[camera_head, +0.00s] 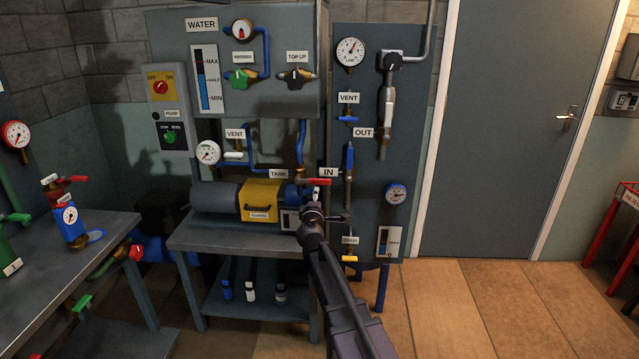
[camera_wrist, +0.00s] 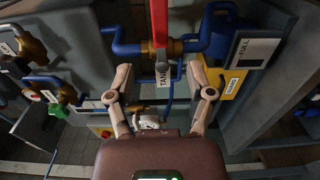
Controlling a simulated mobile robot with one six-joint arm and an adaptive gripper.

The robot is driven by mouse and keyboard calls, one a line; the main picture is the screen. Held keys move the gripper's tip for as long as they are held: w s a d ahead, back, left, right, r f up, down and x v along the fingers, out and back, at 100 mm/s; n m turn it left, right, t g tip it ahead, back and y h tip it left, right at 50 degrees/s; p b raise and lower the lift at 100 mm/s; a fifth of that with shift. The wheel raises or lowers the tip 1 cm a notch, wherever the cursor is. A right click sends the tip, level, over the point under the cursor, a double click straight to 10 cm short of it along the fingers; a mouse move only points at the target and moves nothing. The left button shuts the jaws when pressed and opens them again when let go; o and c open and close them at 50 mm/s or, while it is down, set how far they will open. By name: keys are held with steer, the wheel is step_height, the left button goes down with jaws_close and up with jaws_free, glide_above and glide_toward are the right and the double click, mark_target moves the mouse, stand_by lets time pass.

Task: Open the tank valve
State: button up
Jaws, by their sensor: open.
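The tank valve has a red lever (camera_head: 318,181) beside the TANK label (camera_head: 278,174) in the head view. In the wrist view the red lever (camera_wrist: 159,22) stands lengthwise at the top centre, crossing a brass valve body (camera_wrist: 176,47) on a blue pipe. The lever lies across the pipe. My gripper (camera_head: 314,208) is just below the lever in the head view. In the wrist view my gripper (camera_wrist: 159,75) is open and empty, its two fingers spread left and right of the lever's line. I see no contact with the lever.
A yellow-banded pump (camera_head: 260,201) sits on a grey bench (camera_head: 235,241) left of my gripper. The OUT panel (camera_head: 372,240) with gauges and pipes stands to the right. A side table (camera_head: 60,285) holds other valves at left. The floor before the door (camera_head: 490,150) is clear.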

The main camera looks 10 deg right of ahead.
mark_target(319, 183)
steer(key=x, duration=1.2)
jaws_close()
